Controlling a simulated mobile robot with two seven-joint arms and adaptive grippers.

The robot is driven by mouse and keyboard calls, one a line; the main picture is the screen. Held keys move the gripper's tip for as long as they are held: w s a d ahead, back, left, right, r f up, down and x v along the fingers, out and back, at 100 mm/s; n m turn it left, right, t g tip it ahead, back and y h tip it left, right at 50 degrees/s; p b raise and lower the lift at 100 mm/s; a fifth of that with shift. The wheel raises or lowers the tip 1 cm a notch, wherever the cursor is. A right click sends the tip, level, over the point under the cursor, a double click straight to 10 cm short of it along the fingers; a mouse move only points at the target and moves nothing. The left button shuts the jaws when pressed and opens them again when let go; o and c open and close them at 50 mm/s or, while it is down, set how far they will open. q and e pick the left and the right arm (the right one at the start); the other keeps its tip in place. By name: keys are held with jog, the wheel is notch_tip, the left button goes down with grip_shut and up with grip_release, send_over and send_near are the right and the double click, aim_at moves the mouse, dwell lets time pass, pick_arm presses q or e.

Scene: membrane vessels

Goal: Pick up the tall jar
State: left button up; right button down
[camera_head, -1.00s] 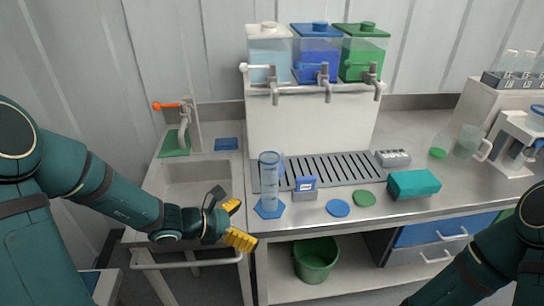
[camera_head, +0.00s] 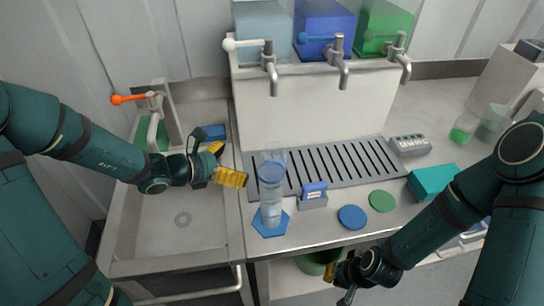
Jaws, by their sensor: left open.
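The tall jar (camera_head: 271,192) is a clear, bluish cylinder standing upright on a blue hexagonal mat (camera_head: 271,226) at the counter's front, left of center. My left gripper (camera_head: 232,163) has yellow fingertips and is open and empty. It is at the left of the jar, near its upper part, over the sink's right edge, with a small gap seen between them. My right gripper (camera_head: 346,281) is low at the front, by the counter's front edge; its fingers are small and partly dark, so its jaw state is unclear.
A small blue-labelled holder (camera_head: 313,196) stands right of the jar. Blue (camera_head: 352,217) and green (camera_head: 382,201) discs lie further right, with a teal box (camera_head: 433,181). A slotted drip tray (camera_head: 330,165) lies behind, under three taps. The sink (camera_head: 178,225) is at left.

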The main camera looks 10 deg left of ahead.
aim_at(274, 158)
pick_arm(q)
jog(key=b+x, duration=0.3)
jog(key=x, duration=0.9)
jog(key=shift+d+f, duration=0.25)
jog(key=shift+d, duration=0.05)
jog(key=c, duration=1.2)
